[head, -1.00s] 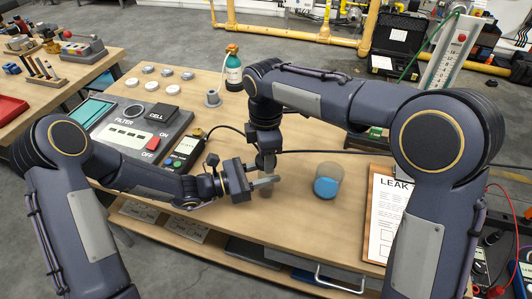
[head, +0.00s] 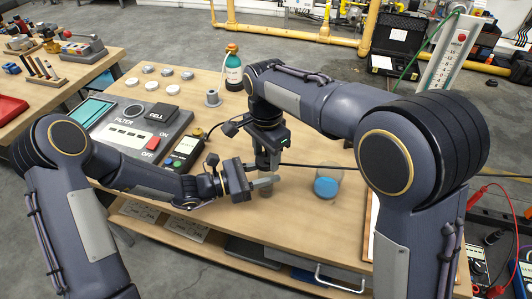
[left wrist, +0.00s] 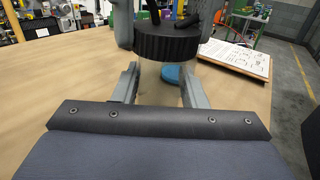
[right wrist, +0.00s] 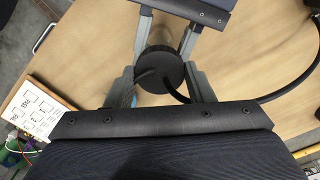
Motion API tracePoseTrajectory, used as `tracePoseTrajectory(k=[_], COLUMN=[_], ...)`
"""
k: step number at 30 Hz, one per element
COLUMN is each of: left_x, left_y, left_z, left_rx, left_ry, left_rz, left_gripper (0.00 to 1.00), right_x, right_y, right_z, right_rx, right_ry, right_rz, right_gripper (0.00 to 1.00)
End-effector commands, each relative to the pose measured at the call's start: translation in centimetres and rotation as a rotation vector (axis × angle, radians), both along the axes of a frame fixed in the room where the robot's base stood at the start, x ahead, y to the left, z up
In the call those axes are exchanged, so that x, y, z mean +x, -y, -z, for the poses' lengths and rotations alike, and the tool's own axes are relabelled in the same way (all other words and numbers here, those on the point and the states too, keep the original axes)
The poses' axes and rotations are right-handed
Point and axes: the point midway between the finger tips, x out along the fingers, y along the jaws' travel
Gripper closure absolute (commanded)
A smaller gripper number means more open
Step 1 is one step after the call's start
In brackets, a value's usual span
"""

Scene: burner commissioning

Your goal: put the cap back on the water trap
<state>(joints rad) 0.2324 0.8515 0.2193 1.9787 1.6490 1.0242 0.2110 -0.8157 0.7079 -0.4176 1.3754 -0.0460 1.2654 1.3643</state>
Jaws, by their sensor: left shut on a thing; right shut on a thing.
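The water trap's clear body (left wrist: 152,80) stands between the fingers of my left gripper (left wrist: 160,76), which is shut on it; the head view shows this gripper (head: 264,182) low over the bench. The black ribbed cap (left wrist: 167,42) is directly above the body, roughly level, with its lower edge at the body's top. I cannot tell whether it is seated or threaded. My right gripper (right wrist: 160,72) is shut on the cap, which shows from above in the right wrist view (right wrist: 158,76) with black hoses on it. In the head view my right gripper hides much of the cap.
A black hose (head: 310,165) runs across the bench. The analyser (head: 140,135) and a handheld meter (head: 187,147) lie left. A clipboard (left wrist: 235,57) lies on the right.

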Motion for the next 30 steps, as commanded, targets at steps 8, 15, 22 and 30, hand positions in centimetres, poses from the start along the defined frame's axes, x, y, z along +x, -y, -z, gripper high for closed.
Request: tracePoseTrajectory(k=[8, 15, 22, 30], left_x=[0.0, 0.0, 0.0, 0.0], left_y=[0.0, 0.0, 0.0, 0.0], left_z=[0.1, 0.1, 0.1, 0.1], left_rx=[0.002, 0.002, 0.002, 0.002], left_ry=[-0.002, -0.002, -0.002, -0.002], left_rz=[0.0, 0.0, 0.0, 0.0], left_gripper=[1.0, 1.0, 1.0, 1.0], right_x=[0.0, 0.0, 0.1, 0.1], right_y=[0.0, 0.0, -0.1, -0.1], right_z=[-0.1, 0.0, -0.7, -5.9], right_rx=[0.001, 0.001, 0.002, 0.004], right_ry=[0.002, 0.001, 0.002, 0.006], right_rz=[0.019, 0.017, 0.016, 0.016], right_gripper=[0.39, 0.27, 0.27, 0.27])
